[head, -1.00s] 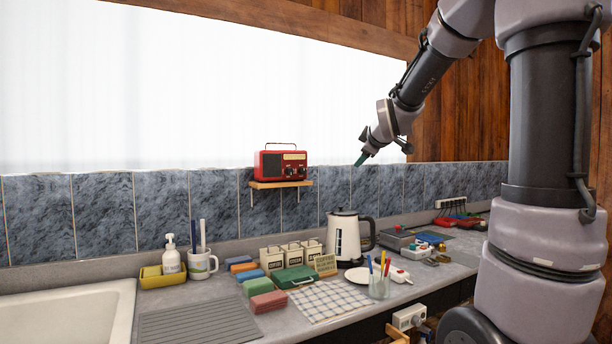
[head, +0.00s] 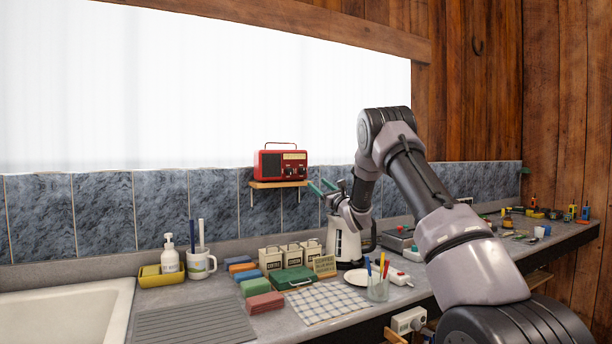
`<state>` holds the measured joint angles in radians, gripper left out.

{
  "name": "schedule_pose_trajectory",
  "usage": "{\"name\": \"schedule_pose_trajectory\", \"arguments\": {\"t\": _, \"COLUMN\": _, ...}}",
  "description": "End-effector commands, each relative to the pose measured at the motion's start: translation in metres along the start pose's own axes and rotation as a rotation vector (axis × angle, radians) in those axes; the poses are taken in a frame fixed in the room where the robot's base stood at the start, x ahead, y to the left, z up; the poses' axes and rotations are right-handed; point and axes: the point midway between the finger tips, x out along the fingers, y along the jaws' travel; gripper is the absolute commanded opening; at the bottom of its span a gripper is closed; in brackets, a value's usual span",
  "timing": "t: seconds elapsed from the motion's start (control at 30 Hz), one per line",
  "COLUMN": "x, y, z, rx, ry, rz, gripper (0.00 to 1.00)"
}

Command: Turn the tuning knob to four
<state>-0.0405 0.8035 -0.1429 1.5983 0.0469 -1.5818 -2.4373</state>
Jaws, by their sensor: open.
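A red radio (head: 280,164) with a carrying handle stands on a small wooden wall shelf above the counter. Two dark knobs (head: 294,170) show on the right part of its front; which is the tuning knob and where it points are too small to read. My gripper (head: 321,187) is open and empty, with its green-tipped fingers apart, just right of the shelf and a little below the radio. It touches neither in this view.
The wooden shelf (head: 262,185) juts from the tiled wall. Below stand canisters (head: 290,254), a green case (head: 294,279), coloured blocks (head: 264,303), a mug (head: 201,264) and a glass of pens (head: 378,288). The space before the radio is clear.

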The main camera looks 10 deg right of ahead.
Motion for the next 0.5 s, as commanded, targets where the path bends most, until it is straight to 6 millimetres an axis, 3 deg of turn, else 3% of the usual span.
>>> {"name": "schedule_pose_trajectory", "arguments": {"t": 0.5, "x": 0.087, "y": 0.0, "z": 0.0, "rx": 0.003, "ry": 0.0, "rz": 0.0, "gripper": 0.67}}
